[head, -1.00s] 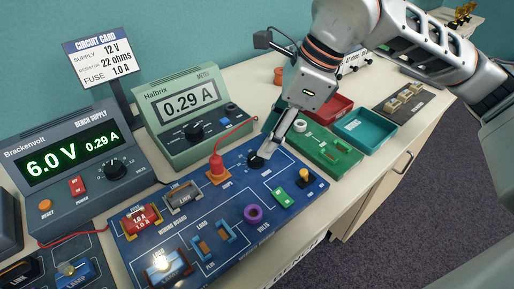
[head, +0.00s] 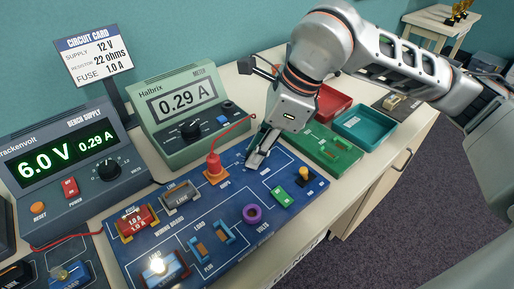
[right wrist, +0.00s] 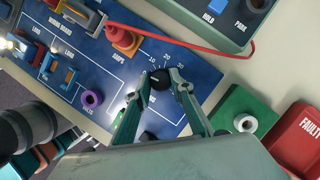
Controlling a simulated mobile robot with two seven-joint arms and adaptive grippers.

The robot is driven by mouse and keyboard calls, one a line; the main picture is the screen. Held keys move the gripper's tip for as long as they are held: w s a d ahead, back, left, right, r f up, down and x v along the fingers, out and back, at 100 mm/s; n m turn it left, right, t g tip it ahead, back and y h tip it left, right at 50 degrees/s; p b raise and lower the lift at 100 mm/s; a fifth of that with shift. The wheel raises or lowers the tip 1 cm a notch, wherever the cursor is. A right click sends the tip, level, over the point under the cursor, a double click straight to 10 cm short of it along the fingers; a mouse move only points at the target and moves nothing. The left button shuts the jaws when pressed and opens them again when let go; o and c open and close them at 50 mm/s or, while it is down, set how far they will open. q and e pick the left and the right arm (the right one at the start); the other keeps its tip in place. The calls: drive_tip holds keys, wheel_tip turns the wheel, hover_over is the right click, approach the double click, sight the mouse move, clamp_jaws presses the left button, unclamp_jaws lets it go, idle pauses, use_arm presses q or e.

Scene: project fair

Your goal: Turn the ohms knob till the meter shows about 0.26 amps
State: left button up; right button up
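The black ohms knob (right wrist: 159,79) sits on the blue wiring board (right wrist: 115,55), with scale numbers around it. My right gripper (right wrist: 160,76) points down at the board, one finger on each side of the knob. The fingers look closed against its sides, with no clear gap. In the head view my right gripper (head: 261,152) hides most of the knob. The Halbrix meter (head: 183,105) reads 0.29 A. The bench supply (head: 70,165) shows 6.0 V and 0.29 A. My left gripper is not in view.
A red plug (head: 214,168) with a red lead stands left of the knob, at the amps spot. A green board (head: 325,150), a red tray (head: 333,103) and a teal tray (head: 365,128) lie to the right. A circuit card (head: 93,55) stands behind.

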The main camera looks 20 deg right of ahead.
drive_tip(key=shift+r+m+p, duration=0.15)
drive_tip(key=shift+m+p, duration=0.15)
drive_tip(key=shift+s+m+t+p, duration=0.1)
drive_tip(key=shift+m+t+p, duration=0.35)
drive_tip(key=shift+m, duration=0.25)
drive_tip(key=shift+m+h, duration=0.3)
drive_tip(key=shift+m, duration=0.1)
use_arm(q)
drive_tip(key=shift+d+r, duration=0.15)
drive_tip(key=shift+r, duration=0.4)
use_arm(e)
drive_tip(key=o, duration=1.1)
drive_tip(key=v, duration=1.1)
drive_tip(key=shift+s+d+r, duration=0.15)
drive_tip(key=shift+s+r, duration=0.05)
drive_tip(key=shift+r, duration=0.1)
